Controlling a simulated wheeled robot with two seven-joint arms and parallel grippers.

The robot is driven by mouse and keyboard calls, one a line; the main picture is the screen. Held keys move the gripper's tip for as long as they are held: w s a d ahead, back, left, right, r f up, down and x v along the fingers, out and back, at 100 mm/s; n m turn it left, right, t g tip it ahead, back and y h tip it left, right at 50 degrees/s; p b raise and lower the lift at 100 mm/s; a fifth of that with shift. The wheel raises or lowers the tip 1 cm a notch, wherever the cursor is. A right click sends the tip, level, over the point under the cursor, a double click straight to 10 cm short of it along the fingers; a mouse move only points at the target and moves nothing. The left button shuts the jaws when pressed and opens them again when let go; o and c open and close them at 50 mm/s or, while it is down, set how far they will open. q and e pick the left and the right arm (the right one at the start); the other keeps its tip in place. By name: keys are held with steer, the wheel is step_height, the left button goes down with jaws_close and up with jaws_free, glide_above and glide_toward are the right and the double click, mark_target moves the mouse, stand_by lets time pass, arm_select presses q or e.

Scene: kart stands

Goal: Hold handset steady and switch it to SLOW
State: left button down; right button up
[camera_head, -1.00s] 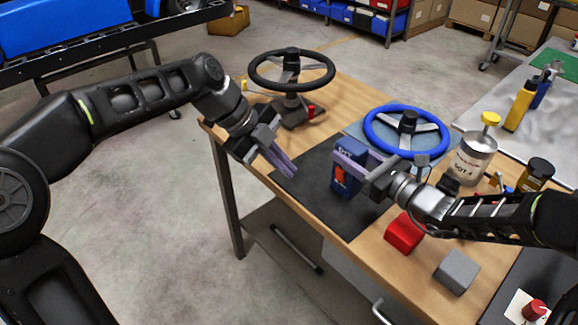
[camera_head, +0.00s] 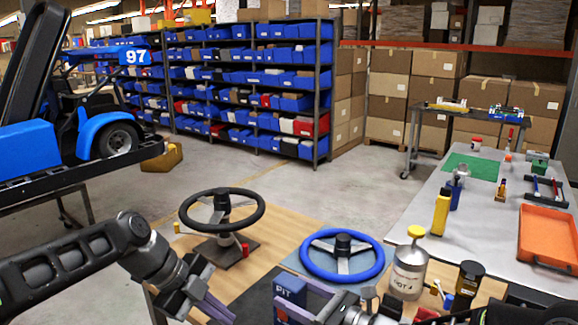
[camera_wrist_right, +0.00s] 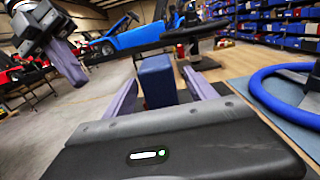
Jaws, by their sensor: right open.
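The blue handset (camera_head: 289,289), marked PIT, stands at the bottom of the head view. Its lower part is cut off there, and a bit of its red switch (camera_head: 281,315) shows at the edge. In the right wrist view the handset (camera_wrist_right: 156,80) is a plain blue block between the fingers of my right gripper (camera_wrist_right: 160,90). This gripper is open, with gaps beside the handset. It also shows in the head view (camera_head: 306,303). My left gripper (camera_head: 217,308) is left of the handset, apart from it; its finger gap is unclear. It also shows in the wrist view (camera_wrist_right: 70,62).
A black steering wheel (camera_head: 262,212) on a stand and a blue steering wheel (camera_head: 374,275) are behind the handset. A silver can (camera_head: 407,272) and a dark jar (camera_head: 467,285) stand to the right. A grey table (camera_head: 410,232) holds bottles and an orange tray (camera_head: 548,238).

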steer(key=v, duration=1)
